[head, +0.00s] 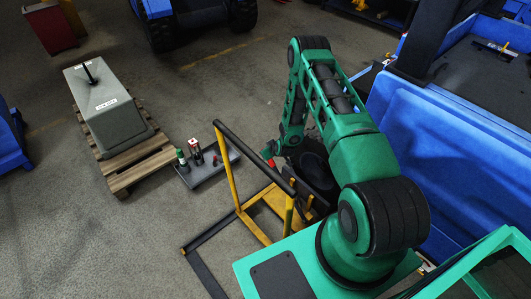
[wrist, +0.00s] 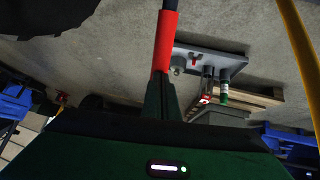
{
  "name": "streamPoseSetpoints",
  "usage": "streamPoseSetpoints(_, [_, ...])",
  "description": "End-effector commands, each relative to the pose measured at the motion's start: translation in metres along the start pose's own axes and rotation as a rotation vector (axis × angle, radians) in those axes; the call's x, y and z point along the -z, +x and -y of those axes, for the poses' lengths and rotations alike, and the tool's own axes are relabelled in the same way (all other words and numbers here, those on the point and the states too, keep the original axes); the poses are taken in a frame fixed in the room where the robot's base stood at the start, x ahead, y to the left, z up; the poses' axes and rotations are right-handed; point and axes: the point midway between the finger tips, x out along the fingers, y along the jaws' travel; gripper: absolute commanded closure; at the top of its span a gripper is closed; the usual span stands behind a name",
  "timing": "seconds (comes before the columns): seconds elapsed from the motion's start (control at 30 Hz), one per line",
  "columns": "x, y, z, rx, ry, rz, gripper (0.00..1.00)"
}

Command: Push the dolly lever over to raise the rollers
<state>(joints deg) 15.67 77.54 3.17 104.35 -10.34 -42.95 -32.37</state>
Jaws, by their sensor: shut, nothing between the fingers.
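The yellow dolly (head: 262,230) with a black push bar (head: 253,155) stands at front centre. Its lever has a red grip, seen small in the head view (head: 268,160) beside the dolly frame. In the wrist view the red grip (wrist: 165,42) runs straight out beyond my fingertips, with a black rod (wrist: 169,5) past it. My gripper (wrist: 162,90) is shut and empty, its dark green fingers in line with the lower end of the red grip. I cannot tell whether they touch it. In the head view my arm and the dolly bar partly hide the gripper and lever. The rollers cannot be made out.
A grey counterweight (head: 108,108) sits on a wooden pallet (head: 140,173) at left. A grey tray (head: 210,171) with a green bottle (head: 182,158) and other small items lies between pallet and dolly. Blue machinery (head: 440,150) is close at right. The floor at lower left is clear.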

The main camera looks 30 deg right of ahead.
Motion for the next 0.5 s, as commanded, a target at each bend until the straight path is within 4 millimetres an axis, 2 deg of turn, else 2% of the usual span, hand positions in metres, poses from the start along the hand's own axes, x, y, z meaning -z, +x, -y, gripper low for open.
streamPoseSetpoints(0.1, [0.003, 0.024, 0.0, -0.005, -0.008, 0.046, 1.0])
streamPoseSetpoints(0.2, [0.003, 0.038, 0.002, -0.007, -0.012, 0.08, 1.0])
streamPoseSetpoints(0.5, [0.001, 0.058, 0.004, -0.009, -0.011, 0.122, 1.0])
